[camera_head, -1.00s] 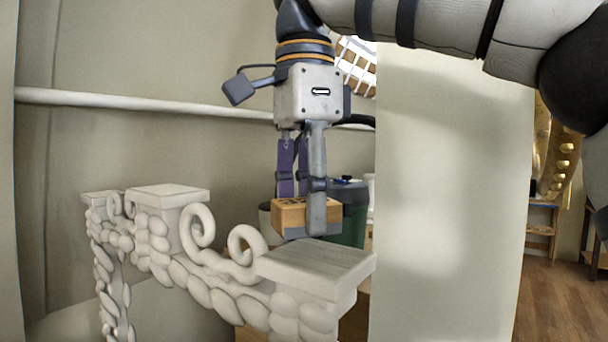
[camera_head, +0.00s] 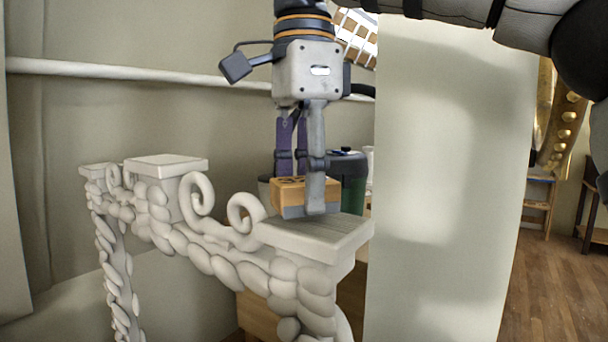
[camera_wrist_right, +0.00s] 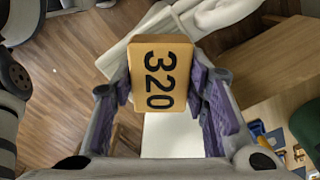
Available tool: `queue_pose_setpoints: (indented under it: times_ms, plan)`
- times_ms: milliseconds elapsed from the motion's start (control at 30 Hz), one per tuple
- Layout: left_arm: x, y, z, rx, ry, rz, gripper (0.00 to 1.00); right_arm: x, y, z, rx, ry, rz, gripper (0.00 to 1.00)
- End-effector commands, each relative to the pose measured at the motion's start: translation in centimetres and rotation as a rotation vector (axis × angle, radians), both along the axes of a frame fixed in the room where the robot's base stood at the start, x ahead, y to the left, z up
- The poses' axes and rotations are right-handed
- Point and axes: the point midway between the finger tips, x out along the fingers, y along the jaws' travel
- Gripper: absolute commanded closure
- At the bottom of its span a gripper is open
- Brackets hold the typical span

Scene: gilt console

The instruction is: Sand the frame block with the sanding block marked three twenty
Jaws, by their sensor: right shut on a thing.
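My right gripper (camera_head: 300,185) is shut on the orange-tan sanding block (camera_head: 290,192), with its fingers on the block's two sides. In the right wrist view the block's face (camera_wrist_right: 160,75) reads "320". The block is above the rear left part of the flat, grooved top of the white frame block (camera_head: 335,236), at the near corner of a carved white frame. It is very close to that top; whether it touches I cannot tell. Part of the frame block (camera_wrist_right: 118,57) shows behind the sanding block in the right wrist view. My left gripper is out of view.
The carved frame (camera_head: 180,240) with scrolls runs to the left, with a second flat-topped block (camera_head: 165,165) there. A green container with a dark lid (camera_head: 350,180) stands behind the gripper. A pale panel (camera_head: 440,190) rises at right. Wooden floor shows beyond.

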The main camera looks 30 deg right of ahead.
Motion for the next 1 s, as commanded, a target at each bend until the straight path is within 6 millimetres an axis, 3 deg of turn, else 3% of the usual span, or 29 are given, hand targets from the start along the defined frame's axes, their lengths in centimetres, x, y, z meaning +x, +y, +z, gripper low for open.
queue_pose_setpoints:
  times_ms: [700, 1000]
  plan:
    - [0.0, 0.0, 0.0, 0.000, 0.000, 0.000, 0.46, -0.1, 0.0, -1.2, 0.000, 0.000, 0.000, 0.81]
    - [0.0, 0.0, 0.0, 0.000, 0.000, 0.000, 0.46, -2.2, -0.9, -1.0, 0.001, -0.001, 0.000, 0.81]
